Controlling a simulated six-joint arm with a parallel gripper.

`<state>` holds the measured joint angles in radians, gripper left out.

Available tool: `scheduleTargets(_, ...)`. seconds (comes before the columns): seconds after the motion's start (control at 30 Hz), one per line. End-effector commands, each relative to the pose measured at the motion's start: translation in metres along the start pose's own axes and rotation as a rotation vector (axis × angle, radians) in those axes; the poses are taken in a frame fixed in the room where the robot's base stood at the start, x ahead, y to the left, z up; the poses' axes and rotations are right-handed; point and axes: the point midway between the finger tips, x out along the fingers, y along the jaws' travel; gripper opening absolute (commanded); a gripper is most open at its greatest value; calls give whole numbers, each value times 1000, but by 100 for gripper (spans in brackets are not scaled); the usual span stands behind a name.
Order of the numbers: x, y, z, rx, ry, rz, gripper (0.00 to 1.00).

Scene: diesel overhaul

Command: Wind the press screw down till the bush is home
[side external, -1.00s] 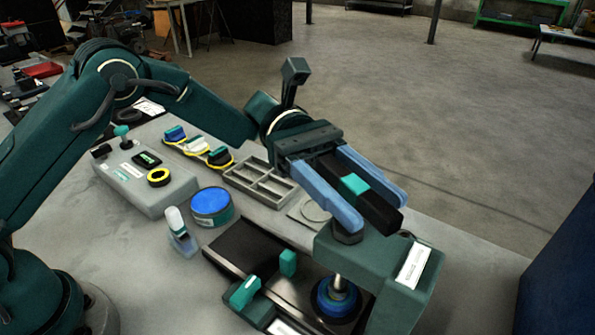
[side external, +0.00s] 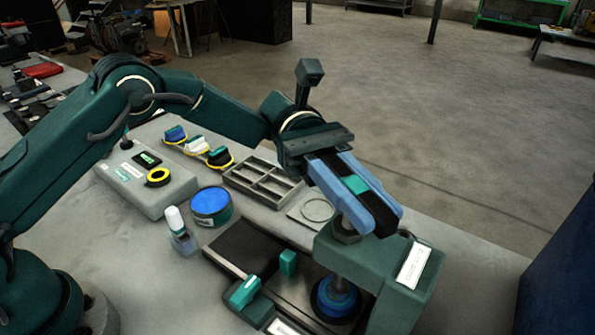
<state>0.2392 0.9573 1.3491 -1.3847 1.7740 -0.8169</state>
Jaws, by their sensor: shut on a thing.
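The green press (side external: 415,275) stands at the front right of the bench, with a white label on its top. Its screw shaft (side external: 340,265) passes down from a dark hex nut (side external: 345,229) at the top. Below the shaft is a round blue part (side external: 335,298), likely the bush, in a dark ring; how deep it sits cannot be told. My gripper (side external: 380,213) is above the press, its two blue fingers shut on a black bar with a teal band (side external: 356,184), apparently the screw's handle. The bar's join to the screw is hidden.
A teal clamp (side external: 244,292) and a teal block (side external: 288,263) stand left of the press. Behind are a blue-topped tin (side external: 211,203), a small bottle (side external: 178,228), a divided tray (side external: 264,183) and a grey control box (side external: 150,185). A blue cabinet (side external: 560,270) is at right.

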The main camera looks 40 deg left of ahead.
Motion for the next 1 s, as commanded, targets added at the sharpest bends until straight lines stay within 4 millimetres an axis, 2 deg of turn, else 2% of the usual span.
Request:
scheduleTargets(0.5,0,-1,2,6,-3,-156,0)
scheduleTargets(0.9,-1,-3,3,6,-3,-170,0)
scheduleTargets(0.93,-1,-3,3,6,-3,-170,28)
scheduleTargets(1.0,-1,-3,3,6,-2,-170,54)
